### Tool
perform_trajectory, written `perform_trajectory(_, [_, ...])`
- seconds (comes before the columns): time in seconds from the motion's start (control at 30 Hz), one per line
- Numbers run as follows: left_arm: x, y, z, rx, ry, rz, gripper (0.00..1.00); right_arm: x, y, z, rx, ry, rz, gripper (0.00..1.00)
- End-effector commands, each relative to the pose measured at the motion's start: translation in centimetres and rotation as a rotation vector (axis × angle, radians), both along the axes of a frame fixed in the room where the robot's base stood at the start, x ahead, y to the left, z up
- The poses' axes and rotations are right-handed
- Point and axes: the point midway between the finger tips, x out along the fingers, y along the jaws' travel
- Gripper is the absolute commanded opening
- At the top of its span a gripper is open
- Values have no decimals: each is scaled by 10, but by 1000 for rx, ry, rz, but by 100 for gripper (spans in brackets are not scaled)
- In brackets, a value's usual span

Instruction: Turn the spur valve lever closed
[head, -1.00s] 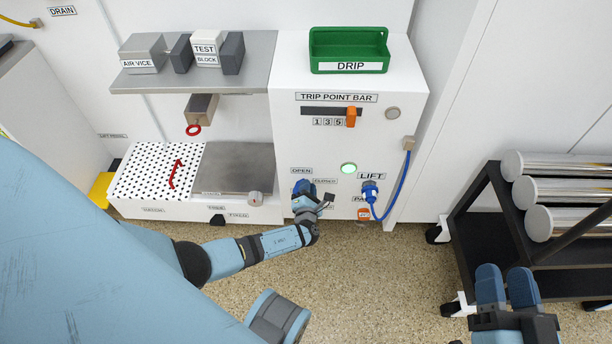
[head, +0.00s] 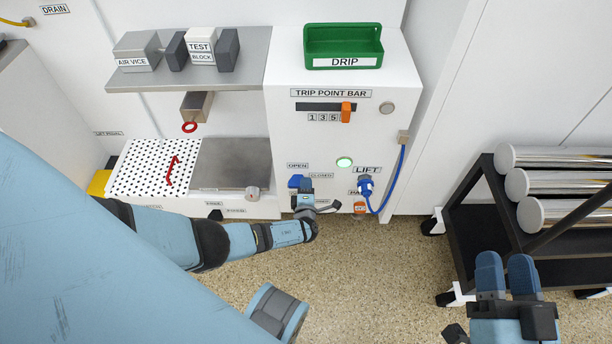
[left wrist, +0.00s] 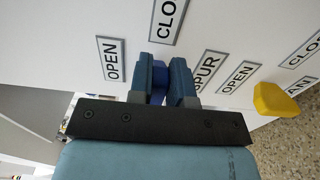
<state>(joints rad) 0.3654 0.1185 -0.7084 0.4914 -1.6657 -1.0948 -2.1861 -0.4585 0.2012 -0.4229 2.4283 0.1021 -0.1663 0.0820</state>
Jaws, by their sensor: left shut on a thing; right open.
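The blue spur valve lever (head: 294,181) is on the front of the white cabinet, just below the OPEN label (head: 298,165) and left of the CLOSED label (head: 321,175). My left gripper (head: 305,186) is shut on it. In the left wrist view the blue lever (left wrist: 158,82) shows between the two fingers (left wrist: 167,80), beside the SPUR label (left wrist: 206,72). The fingers hide most of the lever, so its exact angle cannot be told.
A yellow handle (left wrist: 278,99) sits near the spur valve, beside a second OPEN label (left wrist: 238,77). The LIFT plug (head: 366,186) with its blue cable (head: 393,185) is right of my left gripper. A black rack of rolls (head: 480,235) stands at the right. The floor between is clear.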

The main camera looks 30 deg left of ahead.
Motion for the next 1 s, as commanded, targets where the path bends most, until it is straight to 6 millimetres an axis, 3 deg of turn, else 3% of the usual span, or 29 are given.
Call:
perform_trajectory(0.5, [1, 1, 0, 19, 9, 1, 0, 0, 0, 1, 3, -1, -1, 44])
perform_trajectory(0.53, [1, 1, 0, 19, 9, 1, 20, 0, 0, 1, 3, -1, -1, 44])
perform_trajectory(0.63, [1, 1, 0, 19, 9, 1, 43, 0, 0, 1, 3, -1, -1, 44])
perform_trajectory(1.0, [0, 1, 0, 17, 10, 0, 44, 0, 0, 1, 4, 0, -2, 44])
